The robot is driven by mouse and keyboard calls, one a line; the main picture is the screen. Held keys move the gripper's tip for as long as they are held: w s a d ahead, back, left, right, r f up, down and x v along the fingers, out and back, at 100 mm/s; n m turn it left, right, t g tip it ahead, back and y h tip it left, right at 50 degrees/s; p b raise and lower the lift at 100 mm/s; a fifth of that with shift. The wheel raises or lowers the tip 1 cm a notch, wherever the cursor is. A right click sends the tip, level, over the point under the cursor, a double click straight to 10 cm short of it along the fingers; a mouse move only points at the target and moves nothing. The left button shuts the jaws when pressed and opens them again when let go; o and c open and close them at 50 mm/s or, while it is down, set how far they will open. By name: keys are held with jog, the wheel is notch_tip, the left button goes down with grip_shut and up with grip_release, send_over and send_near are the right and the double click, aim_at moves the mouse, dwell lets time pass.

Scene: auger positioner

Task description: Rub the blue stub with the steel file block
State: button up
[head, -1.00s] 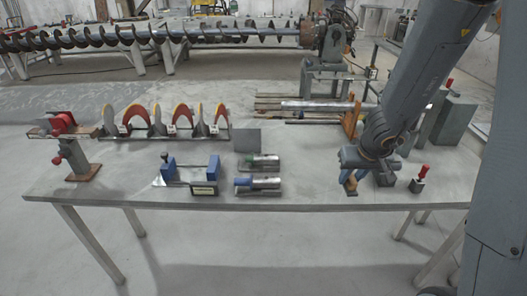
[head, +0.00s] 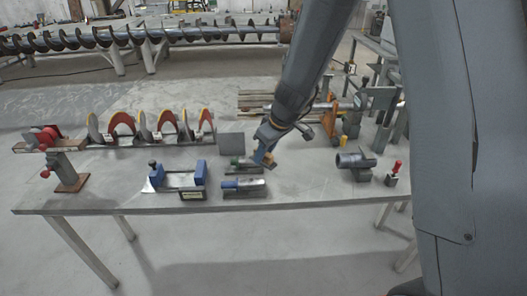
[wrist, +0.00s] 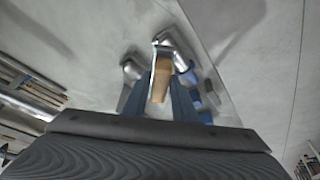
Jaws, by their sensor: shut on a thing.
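The blue stub (head: 230,187) is the blue end of a steel cylinder lying in a grey holder near the table's front edge. My gripper (head: 265,155) hangs just above and behind the right end of that cylinder, close to a similar green-ended piece (head: 240,162). In the wrist view its blue fingers are shut on a tan, wood-coloured block (wrist: 161,80), which I take to be the file block. Its steel face is not clear. In the head view the block looks apart from the blue stub, though the small gap is hard to judge.
A blue-ended fixture (head: 181,179) stands left of the stub. Red and yellow flights (head: 150,125) stand behind it, and a grey plate (head: 231,144) behind the stubs. A grey cylinder (head: 355,160) and red-topped piece (head: 396,170) are to the right. The table between is clear.

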aim_at(264, 164)
notch_tip(264, 164, down, 7)
jog(key=b, duration=0.5)
jog(key=shift+f, duration=0.15)
jog(key=shift+a+f+p, duration=0.1)
jog(key=shift+a+p, duration=0.7)
jog(key=shift+a, duration=0.25)
grip_shut()
jog(key=shift+a+p, duration=0.85)
jog(key=shift+a, duration=0.2)
jog(key=shift+p, duration=0.35)
jog(key=shift+w+d+f+b, duration=0.1)
jog(key=shift+d+f+b, duration=0.15)
jog(key=shift+d+b, duration=1.5)
jog(key=shift+d, duration=0.35)
jog(key=shift+r+p, duration=0.35)
jog(key=shift+p, duration=0.1)
jog(key=r+p, duration=0.1)
jog(key=r, duration=0.2)
jog(key=shift+s, duration=0.2)
jog(key=shift+w+r+p, duration=0.1)
jog(key=shift+r+p, duration=1.95)
jog(key=shift+r, duration=0.35)
jog(key=shift+f+p, duration=0.1)
jog(key=shift+p, duration=0.4)
